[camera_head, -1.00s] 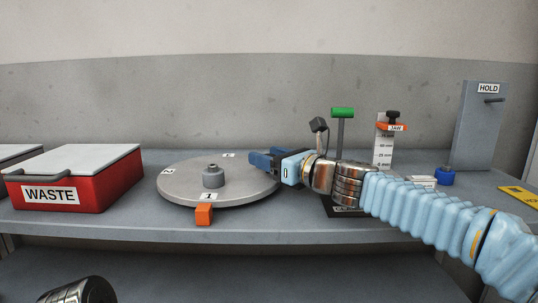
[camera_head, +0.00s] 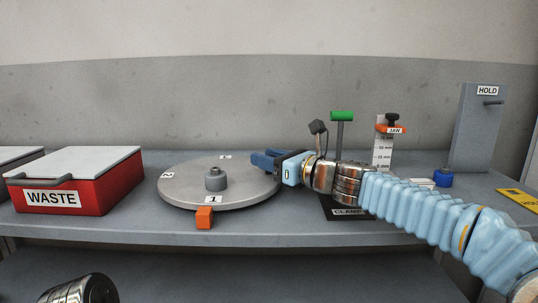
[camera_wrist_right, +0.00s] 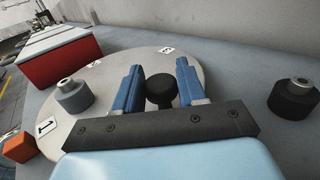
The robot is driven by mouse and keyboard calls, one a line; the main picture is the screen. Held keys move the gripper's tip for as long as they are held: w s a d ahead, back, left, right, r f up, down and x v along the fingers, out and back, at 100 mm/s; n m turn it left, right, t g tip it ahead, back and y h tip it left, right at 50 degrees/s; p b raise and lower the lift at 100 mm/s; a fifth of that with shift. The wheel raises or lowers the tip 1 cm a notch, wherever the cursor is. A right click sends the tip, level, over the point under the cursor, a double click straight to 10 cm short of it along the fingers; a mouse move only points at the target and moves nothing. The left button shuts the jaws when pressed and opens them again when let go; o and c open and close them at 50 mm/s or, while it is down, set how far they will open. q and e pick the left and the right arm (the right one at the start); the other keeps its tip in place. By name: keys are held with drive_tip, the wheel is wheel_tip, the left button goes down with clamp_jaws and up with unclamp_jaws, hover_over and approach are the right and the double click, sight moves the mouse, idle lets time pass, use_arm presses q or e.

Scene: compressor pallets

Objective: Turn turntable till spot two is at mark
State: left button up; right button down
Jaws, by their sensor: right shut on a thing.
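The round grey turntable (camera_head: 190,192) lies on the bench with a grey hub (camera_head: 215,180) at its centre. Label 1 (camera_head: 213,199) is at the front rim, just right of the orange mark block (camera_head: 204,218). Label 2 (camera_head: 168,175) is at the left rim and label 3 (camera_head: 225,156) at the back. My right gripper (camera_head: 266,160) is over the turntable's right edge. In the right wrist view, its blue fingers (camera_wrist_right: 157,88) are on either side of a black knob (camera_wrist_right: 160,92), shut on it. My left gripper is not in view.
The red WASTE bin (camera_head: 100,193) stands left of the turntable. Right of it are the CLAMP fixture with a green-topped post (camera_head: 341,117), the JAW gauge (camera_head: 383,152), a blue knob (camera_head: 443,178) and the HOLD panel (camera_head: 478,125). The bench's front strip is clear.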

drive_tip(key=shift+w+r+p, duration=0.25)
drive_tip(key=shift+w+p, duration=0.1)
drive_tip(key=shift+f+n+g+y, duration=0.3)
drive_tip(key=shift+g+y, duration=0.1)
drive_tip(key=shift+g, duration=0.1)
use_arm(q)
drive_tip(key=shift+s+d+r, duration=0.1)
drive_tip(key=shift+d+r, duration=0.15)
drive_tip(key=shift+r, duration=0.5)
use_arm(e)
drive_tip(key=c, duration=0.8)
unclamp_jaws()
drive_tip(key=shift+r, duration=0.1)
